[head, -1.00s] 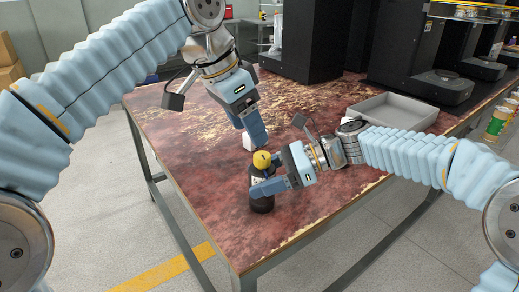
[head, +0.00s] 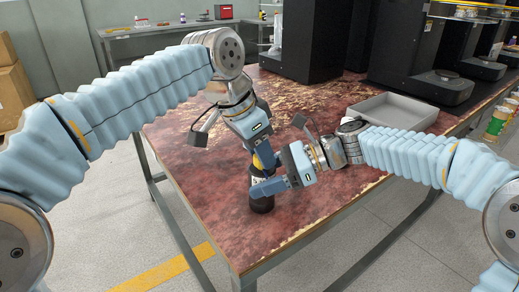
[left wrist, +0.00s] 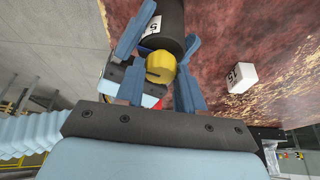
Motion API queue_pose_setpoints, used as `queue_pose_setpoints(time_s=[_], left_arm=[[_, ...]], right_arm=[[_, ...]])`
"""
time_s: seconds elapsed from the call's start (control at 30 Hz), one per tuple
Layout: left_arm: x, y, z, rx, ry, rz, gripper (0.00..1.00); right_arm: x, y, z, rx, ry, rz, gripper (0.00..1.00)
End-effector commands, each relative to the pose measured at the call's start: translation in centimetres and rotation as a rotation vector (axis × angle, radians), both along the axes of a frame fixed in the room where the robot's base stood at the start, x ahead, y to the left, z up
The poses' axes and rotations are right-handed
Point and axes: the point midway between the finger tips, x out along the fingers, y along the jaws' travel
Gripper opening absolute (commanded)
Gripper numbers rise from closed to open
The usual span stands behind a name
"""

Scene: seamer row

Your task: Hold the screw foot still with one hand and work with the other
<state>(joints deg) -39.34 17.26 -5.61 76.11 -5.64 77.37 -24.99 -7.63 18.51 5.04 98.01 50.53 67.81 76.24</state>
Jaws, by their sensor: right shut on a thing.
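The screw foot has a black cylindrical body (head: 262,204) and a yellow top (head: 257,163). It stands upright near the table's front edge. My right gripper (head: 266,187) is shut on the black body from the right. My left gripper (head: 265,156) is just above, pointing down at the yellow top and partly covering it in the head view. In the left wrist view the yellow top (left wrist: 160,67) sits between the blue fingers of my left gripper (left wrist: 160,88), with gaps visible on both sides, so it looks open. The black body (left wrist: 162,25) carries a white label.
A small white block marked 15 (left wrist: 241,77) lies on the table near the foot; my left gripper hides it in the head view. A grey tray (head: 392,110) is at the back right. The worn red table top (head: 200,180) is otherwise clear in front.

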Motion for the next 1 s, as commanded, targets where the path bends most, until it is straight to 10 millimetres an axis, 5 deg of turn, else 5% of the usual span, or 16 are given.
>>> queue_pose_setpoints(time_s=[0.1,0.5,0.8,0.83,1.0], left_arm=[[-0.01,-0.02,0.01,0.000,0.000,0.000,0.07],[-0.11,-0.14,0.01,0.001,0.000,0.242,0.06],[-0.10,-0.11,0.03,0.000,0.000,0.263,0.06],[-0.10,-0.11,0.03,0.000,0.000,0.263,0.38],[-0.09,-0.12,0.04,0.000,0.000,0.262,0.63]], right_arm=[[0.01,0.00,0.03,0.000,0.000,0.000,0.30],[0.00,0.01,0.02,0.000,-0.001,0.000,0.30],[0.00,0.01,0.03,0.000,-0.001,0.000,0.30],[0.00,0.01,0.03,0.000,-0.001,0.000,0.30],[0.00,0.01,0.03,0.000,-0.001,0.000,0.30]])
